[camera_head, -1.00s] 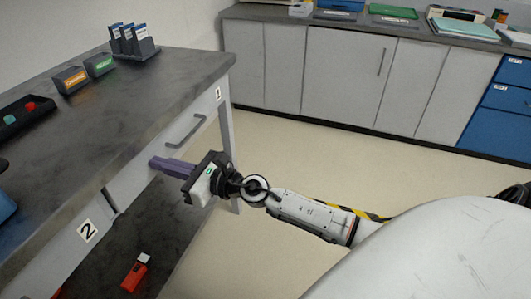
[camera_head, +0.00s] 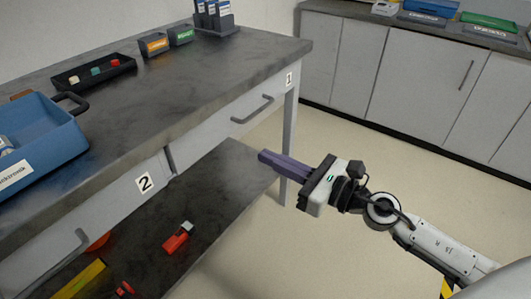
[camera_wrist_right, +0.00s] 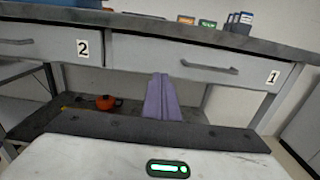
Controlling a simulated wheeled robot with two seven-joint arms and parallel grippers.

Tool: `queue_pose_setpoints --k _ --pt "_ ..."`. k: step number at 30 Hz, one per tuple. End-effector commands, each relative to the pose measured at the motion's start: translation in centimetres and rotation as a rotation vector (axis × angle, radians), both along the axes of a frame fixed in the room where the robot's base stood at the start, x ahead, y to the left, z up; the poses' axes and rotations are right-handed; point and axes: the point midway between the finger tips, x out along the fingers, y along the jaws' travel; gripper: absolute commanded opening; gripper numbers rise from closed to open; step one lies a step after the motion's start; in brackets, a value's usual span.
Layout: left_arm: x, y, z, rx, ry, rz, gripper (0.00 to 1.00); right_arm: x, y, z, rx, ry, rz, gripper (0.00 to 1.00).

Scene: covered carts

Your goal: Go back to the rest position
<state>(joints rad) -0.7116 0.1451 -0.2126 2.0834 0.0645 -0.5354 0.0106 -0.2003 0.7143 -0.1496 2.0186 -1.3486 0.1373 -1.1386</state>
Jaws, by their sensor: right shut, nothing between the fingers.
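My right gripper (camera_head: 264,157) has purple fingers pressed together with nothing between them. It is in free air in front of the workbench (camera_head: 200,90), near drawer 1 (camera_head: 240,118) and apart from its handle. In the right wrist view the shut fingers (camera_wrist_right: 161,80) point at the drawer fronts, between the labels 2 and 1. Both drawers look shut. My left gripper is not in view.
On the bench stand a blue bin (camera_head: 40,150), a black tray (camera_head: 95,72), small labelled boxes (camera_head: 154,44) and a rack (camera_head: 216,20). A red item (camera_head: 177,238) lies on the lower shelf (camera_head: 210,200). Grey cabinets (camera_head: 415,75) line the back; the floor (camera_head: 350,235) between is clear.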

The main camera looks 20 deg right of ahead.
Motion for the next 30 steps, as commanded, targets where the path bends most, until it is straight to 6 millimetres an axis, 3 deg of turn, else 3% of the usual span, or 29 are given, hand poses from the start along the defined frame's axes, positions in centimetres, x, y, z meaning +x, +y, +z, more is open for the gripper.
queue_pose_setpoints --k 6,10,14,18,21,24,27,28,30 --pt "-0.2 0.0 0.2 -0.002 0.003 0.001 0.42 -0.3 -0.1 0.1 0.032 0.016 -0.006 0.00" --pt "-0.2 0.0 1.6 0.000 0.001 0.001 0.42 -0.9 -0.3 -0.2 0.305 0.152 -0.067 0.00" --pt "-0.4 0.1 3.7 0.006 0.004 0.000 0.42 -2.7 -1.1 -2.5 0.883 0.438 -0.228 0.00" --pt "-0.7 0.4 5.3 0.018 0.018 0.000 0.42 -6.9 -1.3 -8.2 1.614 0.776 -0.506 0.00" --pt "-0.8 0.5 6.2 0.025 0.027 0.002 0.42 -11.4 0.2 -12.5 2.089 0.963 -0.741 0.00" --pt "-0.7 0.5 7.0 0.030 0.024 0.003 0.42 -15.7 2.6 -15.5 2.460 1.080 -0.963 0.00" --pt "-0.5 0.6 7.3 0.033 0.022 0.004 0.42 -18.7 4.7 -17.1 2.695 1.138 -1.124 0.00" --pt "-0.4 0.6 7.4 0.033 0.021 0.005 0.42 -19.3 5.2 -17.4 -2.657 -1.111 1.123 0.00" --pt "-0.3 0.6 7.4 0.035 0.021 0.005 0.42 -20.3 6.0 -17.9 -2.577 -1.062 1.114 0.00"
